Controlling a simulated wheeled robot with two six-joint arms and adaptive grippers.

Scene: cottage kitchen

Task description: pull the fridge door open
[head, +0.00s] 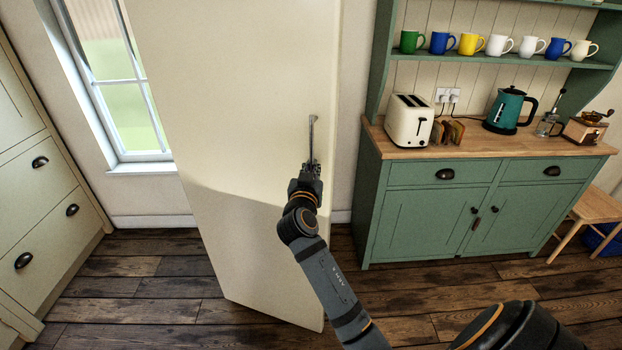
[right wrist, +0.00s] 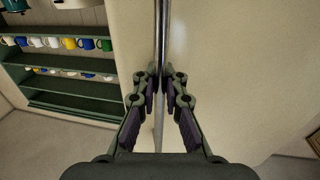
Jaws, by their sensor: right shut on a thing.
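The fridge door (head: 240,110) is a tall, plain cream panel in the middle of the head view. Its slim vertical metal handle (head: 312,130) is near its right edge. My right gripper (head: 312,168) is at the lower part of the handle, its arm reaching up from the bottom right. In the right wrist view, the two fingers (right wrist: 159,88) are shut around the handle bar (right wrist: 162,40), one on each side, with the cream door face (right wrist: 230,60) behind. No gap or fridge inside shows, so I cannot tell how far the door is open. My left gripper is not seen.
A green dresser (head: 430,215) stands to the right, with a toaster (head: 409,120), a kettle (head: 508,110) and several mugs. Cream drawers (head: 40,220) and a window (head: 120,90) are at the left. Bare wooden floor (head: 130,290) lies around the door's foot.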

